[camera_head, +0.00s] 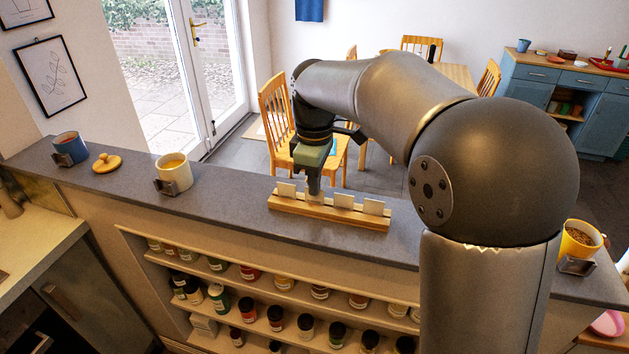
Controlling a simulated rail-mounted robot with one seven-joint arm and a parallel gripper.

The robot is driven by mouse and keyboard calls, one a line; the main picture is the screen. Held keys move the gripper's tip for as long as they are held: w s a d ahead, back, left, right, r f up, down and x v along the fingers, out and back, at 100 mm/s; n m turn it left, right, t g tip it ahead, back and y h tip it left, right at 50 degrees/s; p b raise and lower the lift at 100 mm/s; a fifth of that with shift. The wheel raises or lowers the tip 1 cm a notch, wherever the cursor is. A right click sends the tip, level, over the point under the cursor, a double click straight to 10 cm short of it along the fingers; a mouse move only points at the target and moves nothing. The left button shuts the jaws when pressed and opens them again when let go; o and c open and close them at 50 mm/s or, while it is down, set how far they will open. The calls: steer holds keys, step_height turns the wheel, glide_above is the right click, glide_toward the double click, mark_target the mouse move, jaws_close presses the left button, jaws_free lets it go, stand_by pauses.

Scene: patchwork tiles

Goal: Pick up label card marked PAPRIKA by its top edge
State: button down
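The leftmost card (286,189), another card (344,201) and the rightmost card (374,207) show clearly. Between the leftmost card and the middle ones, my gripper (314,188) points down at the holder, its fingertips at a partly hidden card (315,198). No writing shows on the cards, so I cannot tell which one is PAPRIKA. The fingers look close together, but whether they touch or grip the card cannot be told.
A yellow cup (579,240) is at right. Shelves of spice jars (275,318) lie below the counter's front edge.

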steer(key=shift+r+p, duration=1.95)
steer(key=shift+r, duration=0.5)
